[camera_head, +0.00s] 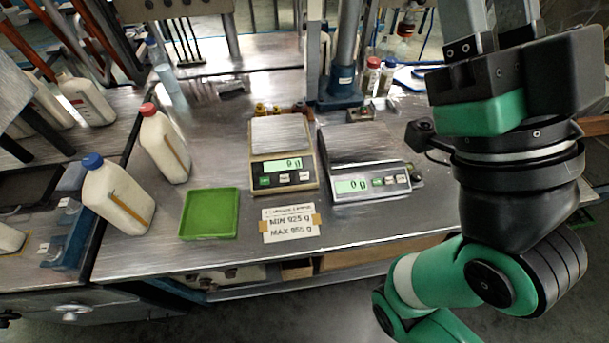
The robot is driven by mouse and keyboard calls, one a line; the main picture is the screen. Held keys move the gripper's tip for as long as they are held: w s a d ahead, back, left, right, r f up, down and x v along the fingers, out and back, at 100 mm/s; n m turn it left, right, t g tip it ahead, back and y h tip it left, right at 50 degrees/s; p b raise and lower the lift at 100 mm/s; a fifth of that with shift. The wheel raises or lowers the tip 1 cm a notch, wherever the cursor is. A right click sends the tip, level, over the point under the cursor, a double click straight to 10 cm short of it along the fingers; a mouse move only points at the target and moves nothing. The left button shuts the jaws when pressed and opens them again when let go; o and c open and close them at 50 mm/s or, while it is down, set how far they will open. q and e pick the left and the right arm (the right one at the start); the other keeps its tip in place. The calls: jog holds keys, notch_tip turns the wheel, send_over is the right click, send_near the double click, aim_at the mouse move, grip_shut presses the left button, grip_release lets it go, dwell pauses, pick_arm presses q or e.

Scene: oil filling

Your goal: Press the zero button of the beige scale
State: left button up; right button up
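The beige scale (255,168) stands near the middle of the metal table, with a bare steel weighing plate (281,133). Its lit green display (283,164) seems to read 0 g. A row of small buttons (284,178) sits below the display; their labels are too small to read. My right gripper (491,18) is at the upper right, well to the right of the scale and not touching it. Its fingers run out of the top of the picture, so their tips and opening are hidden. My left gripper is not in view.
A silver-grey scale (368,190) stands right of the beige one. A green tray (209,214) and a paper weight label (290,222) lie at the front. White bottles with a red cap (164,145) and a blue cap (117,195) stand left. A metal column (342,55) rises behind.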

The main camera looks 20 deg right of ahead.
grip_shut()
dwell(1.4)
